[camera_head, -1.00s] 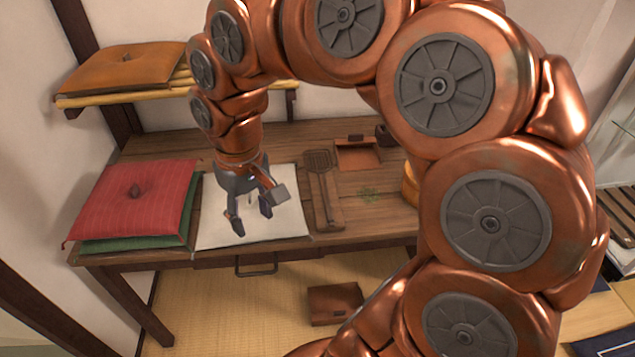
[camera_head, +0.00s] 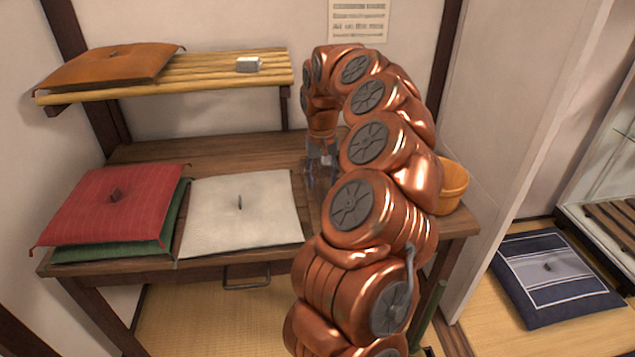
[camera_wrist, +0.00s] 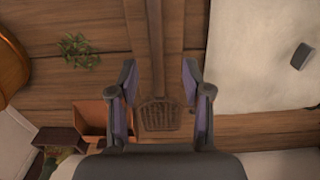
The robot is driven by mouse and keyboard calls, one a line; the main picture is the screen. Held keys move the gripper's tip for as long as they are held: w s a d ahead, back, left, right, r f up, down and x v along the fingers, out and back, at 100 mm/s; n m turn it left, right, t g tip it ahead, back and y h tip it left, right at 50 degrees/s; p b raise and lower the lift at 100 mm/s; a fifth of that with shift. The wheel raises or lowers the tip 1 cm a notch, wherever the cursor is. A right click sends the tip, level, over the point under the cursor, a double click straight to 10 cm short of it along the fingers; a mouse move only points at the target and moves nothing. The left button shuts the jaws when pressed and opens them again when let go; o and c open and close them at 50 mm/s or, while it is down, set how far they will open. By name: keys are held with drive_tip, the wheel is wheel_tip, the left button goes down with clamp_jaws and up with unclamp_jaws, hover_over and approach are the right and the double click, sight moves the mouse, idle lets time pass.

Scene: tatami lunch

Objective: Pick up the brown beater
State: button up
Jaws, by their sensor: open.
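The brown beater (camera_wrist: 158,116) lies on the wooden table, seen in the wrist view with its slatted head below the fingertips and its handle running up the picture. My gripper (camera_wrist: 159,72) is open, with one finger on each side of the beater's line and nothing between the pads. In the head view my gripper (camera_head: 322,165) points down above the table, right of the white cushion. My arm hides most of the beater there. I cannot tell the exact height of the fingertips above it.
The white cushion (camera_head: 240,215) lies beside the beater, with a red cushion (camera_head: 110,205) further left. In the wrist view a green sprig (camera_wrist: 78,50), an open reddish-brown box (camera_wrist: 92,117) and an orange pot (camera_wrist: 10,60) are to the left. A slatted shelf (camera_head: 215,68) hangs above the table.

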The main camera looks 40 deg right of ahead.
sight(323, 201)
drive_tip(key=shift+s+d+f, duration=0.1)
drive_tip(key=shift+s+f, duration=0.05)
drive_tip(key=shift+f, duration=1.55)
drive_tip(key=shift+s+f, duration=0.15)
drive_tip(key=shift+f, duration=1.55)
clamp_jaws()
